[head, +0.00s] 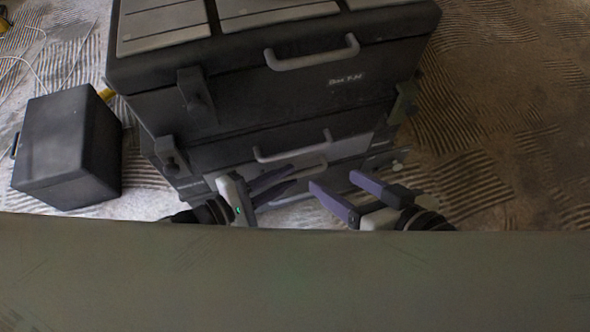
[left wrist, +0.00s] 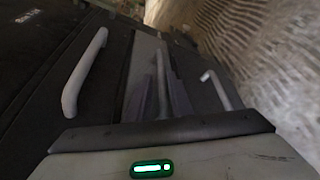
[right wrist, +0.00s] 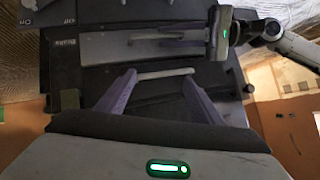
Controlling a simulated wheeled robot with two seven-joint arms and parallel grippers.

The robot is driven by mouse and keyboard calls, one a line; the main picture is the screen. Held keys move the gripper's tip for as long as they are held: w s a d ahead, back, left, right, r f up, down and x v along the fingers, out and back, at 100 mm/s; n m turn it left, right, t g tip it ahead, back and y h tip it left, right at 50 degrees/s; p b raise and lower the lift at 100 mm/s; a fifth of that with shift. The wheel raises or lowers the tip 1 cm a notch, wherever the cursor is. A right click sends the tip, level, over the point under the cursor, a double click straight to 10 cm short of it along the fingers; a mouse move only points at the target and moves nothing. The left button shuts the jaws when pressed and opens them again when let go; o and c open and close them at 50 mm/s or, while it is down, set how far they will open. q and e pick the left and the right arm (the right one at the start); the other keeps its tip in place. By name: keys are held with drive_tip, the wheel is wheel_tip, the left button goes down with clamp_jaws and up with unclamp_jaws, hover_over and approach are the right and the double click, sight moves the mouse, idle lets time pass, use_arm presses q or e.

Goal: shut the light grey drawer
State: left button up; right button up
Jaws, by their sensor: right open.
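The light grey drawer (head: 352,148) is a pale front low in a dark cabinet. Its front also shows in the left wrist view (left wrist: 143,72) and in the right wrist view (right wrist: 98,48). How far it stands out I cannot tell. My left gripper (head: 294,175) is at this front, its two dark fingers close together, lying along the handle (left wrist: 162,82). Whether they grip the handle I cannot tell. My right gripper (head: 335,181) is open and empty, to the right of the left one. In the right wrist view its fingers spread either side of a lower handle (right wrist: 165,73).
The dark cabinet (head: 240,90) has other drawers with grey bar handles (head: 312,54) above and below. A black box (head: 68,148) stands on the floor at left. A wide greenish-grey surface (head: 290,275) fills the bottom of the head view. The floor at right is clear.

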use_arm(q)
drive_tip(key=p+v, duration=0.1)
drive_tip(key=v, duration=0.5)
drive_tip(key=shift+s+a, duration=0.15)
drive_tip(key=shift+s, duration=0.25)
use_arm(e)
drive_tip(key=shift+s+d+f+g+h, duration=0.1)
drive_tip(key=shift+d+f+g+h, duration=0.15)
drive_tip(key=shift+f, duration=0.35)
drive_tip(key=shift+s+d+f+g+h, duration=0.15)
drive_tip(key=shift+d+f+h, duration=0.15)
drive_tip(key=shift+f, duration=0.3)
drive_tip(key=shift+w+r, duration=0.15)
